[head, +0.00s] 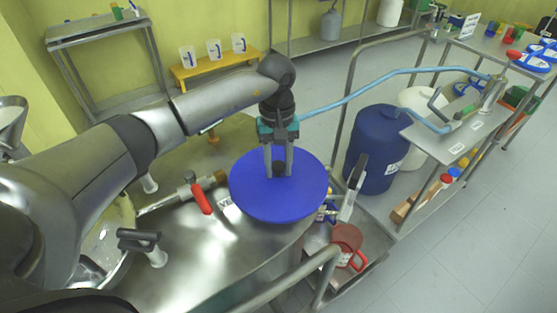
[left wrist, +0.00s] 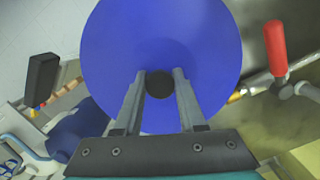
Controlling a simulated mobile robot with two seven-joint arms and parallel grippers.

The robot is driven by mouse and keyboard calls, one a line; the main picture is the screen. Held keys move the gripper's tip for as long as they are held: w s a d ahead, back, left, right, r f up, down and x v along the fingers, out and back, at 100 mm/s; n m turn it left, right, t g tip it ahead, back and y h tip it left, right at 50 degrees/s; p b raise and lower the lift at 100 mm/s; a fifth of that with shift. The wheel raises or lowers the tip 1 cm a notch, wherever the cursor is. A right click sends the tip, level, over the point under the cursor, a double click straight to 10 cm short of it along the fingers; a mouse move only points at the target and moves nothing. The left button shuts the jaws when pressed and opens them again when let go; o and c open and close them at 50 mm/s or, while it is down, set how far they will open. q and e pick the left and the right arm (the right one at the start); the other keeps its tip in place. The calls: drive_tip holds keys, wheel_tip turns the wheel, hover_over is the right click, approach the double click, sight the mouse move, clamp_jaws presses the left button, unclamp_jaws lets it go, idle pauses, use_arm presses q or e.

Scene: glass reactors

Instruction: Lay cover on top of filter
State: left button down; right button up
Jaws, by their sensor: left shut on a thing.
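The cover (head: 290,200) is a round blue disc with a small dark knob. My left gripper (head: 279,168) points down and is shut on this knob. In the left wrist view the cover (left wrist: 115,45) fills the upper middle, with the dark knob between the fingers of the left gripper (left wrist: 160,84). The cover is roughly level over the right part of a large steel vessel (head: 185,275), which seems to be the filter. The cover hides what lies under it, and I cannot tell whether it touches the steel. My right gripper is not in view.
A red-handled valve (head: 201,198) is close to the cover's left edge. A black-handled clamp (head: 138,240) is on the steel at lower left. A blue barrel (head: 376,150) and a red container (head: 347,240) stand to the right. Open floor lies at far right.

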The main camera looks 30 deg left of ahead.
sight(278, 186)
use_arm(q)
drive_tip(key=shift+w+a, duration=0.1)
drive_tip(key=shift+w, duration=0.1)
drive_tip(key=shift+f+b, duration=1.95)
drive_tip(key=shift+f, duration=1.35)
drive_tip(key=shift+f+b, duration=0.55)
drive_tip(key=shift+b, duration=0.05)
drive_tip(key=shift+c, duration=2)
unclamp_jaws()
